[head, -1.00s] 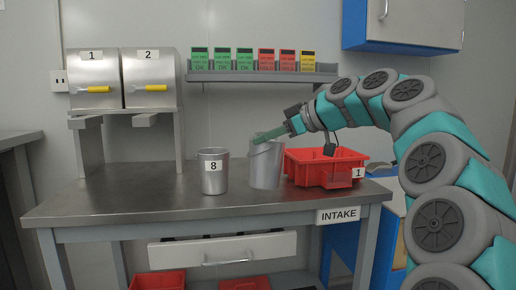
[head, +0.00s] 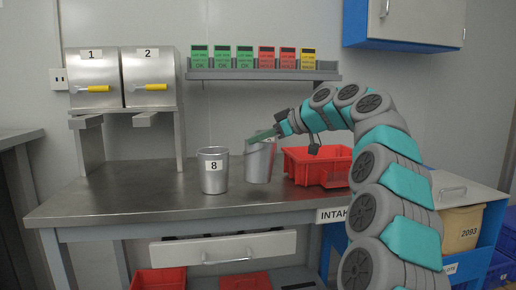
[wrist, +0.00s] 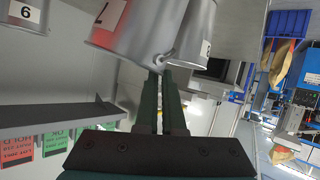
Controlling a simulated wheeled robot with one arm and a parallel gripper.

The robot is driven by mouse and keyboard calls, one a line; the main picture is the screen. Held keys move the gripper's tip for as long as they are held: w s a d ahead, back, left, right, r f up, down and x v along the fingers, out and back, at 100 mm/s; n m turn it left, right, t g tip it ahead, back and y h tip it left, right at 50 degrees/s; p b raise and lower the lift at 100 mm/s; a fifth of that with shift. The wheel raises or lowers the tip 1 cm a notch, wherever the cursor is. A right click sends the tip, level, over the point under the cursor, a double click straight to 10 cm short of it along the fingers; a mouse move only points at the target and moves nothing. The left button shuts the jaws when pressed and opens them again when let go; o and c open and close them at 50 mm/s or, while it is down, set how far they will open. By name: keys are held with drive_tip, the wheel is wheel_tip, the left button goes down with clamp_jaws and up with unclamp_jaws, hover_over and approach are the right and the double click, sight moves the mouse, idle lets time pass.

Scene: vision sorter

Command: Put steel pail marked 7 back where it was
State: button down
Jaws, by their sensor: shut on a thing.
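The steel pail marked 7 (head: 258,165) hangs from my gripper (head: 262,135) over the right part of the workbench, between the pail marked 8 and a red bin. It looks nearly upright; whether its base touches the bench is unclear. In the wrist view my gripper (wrist: 163,78) is shut on the rim of pail 7 (wrist: 140,35), whose 7 label shows at the top. The steel pail marked 8 (head: 213,178) stands upright to the left, close but apart. It also shows behind the held pail in the wrist view (wrist: 188,50).
A red bin (head: 310,178) stands just right of the held pail on the workbench (head: 120,197). Steel boxes 1 (head: 93,75) and 2 (head: 149,75) sit on a raised stand at left. A wall shelf (head: 262,75) with coloured cards is above. The bench's left front is clear.

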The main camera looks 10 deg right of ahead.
drive_tip(key=shift+f, duration=1.3)
drive_tip(key=c, duration=1.1)
unclamp_jaws()
drive_tip(key=shift+o, duration=0.2)
drive_tip(key=b+v, duration=0.1)
drive_tip(key=v, duration=1.1)
drive_tip(key=shift+s+f, duration=0.1)
drive_tip(key=s+a+f+m+g+h, duration=0.35)
drive_tip(key=s+a+f+g, duration=0.25)
drive_tip(key=s+a+f, duration=1.05)
drive_tip(key=s+d+f+m+g+h, duration=0.2)
drive_tip(key=s+d+f+m+h, duration=0.1)
drive_tip(key=s+f, duration=0.9)
drive_tip(key=s+d+f+m+g+h, duration=0.2)
drive_tip(key=s+d+f, duration=0.4)
drive_tip(key=s+f, duration=0.6)
drive_tip(key=s+m+h, duration=0.1)
drive_tip(key=s+m, duration=0.1)
drive_tip(key=s, duration=0.1)
drive_tip(key=shift+s+g, duration=0.4)
